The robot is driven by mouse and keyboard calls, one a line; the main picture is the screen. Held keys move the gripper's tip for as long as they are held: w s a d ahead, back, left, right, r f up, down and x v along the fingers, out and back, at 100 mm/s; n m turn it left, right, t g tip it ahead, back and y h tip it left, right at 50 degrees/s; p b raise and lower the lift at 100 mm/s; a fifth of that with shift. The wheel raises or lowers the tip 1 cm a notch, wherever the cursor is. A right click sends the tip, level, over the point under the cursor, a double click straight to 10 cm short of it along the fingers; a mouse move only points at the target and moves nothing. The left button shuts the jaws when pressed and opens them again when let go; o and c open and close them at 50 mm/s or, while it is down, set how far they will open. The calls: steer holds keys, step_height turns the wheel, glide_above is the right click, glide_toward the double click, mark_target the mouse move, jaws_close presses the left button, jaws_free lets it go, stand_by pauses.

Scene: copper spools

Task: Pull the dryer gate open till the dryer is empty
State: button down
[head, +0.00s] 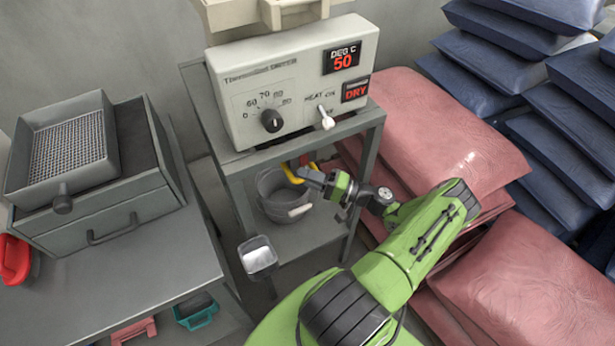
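The dryer (250,95) is a beige box on top of a grey metal stand. Its front has a black dial, a lever marked for heat, a red 50 under "DEG C" and a lit red "DRY". A yellow part (291,174), perhaps the gate handle, shows under the stand's top, above a grey bucket (272,203). My gripper (309,178) is at the right end of this yellow part, seeming to touch it. Whether its fingers are closed on it is too small to tell. The gate itself and the dryer's inside are hidden.
A grey bench (150,270) at left carries a drawer unit (105,215) with a mesh-bottomed tray (68,150). A small scoop-like container (258,257) is near the stand's front. Pink sacks (440,130) and dark blue sacks (560,130) crowd the right side.

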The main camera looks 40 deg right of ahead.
steer(key=s, duration=0.2)
steer(key=s+a+p, duration=0.1)
steer(key=s, duration=0.1)
steer(key=shift+s+a, duration=0.2)
steer(key=shift+s, duration=0.2)
steer(key=c, duration=1.1)
jaws_free()
steer(key=b+v, duration=0.1)
steer(key=v, duration=1.1)
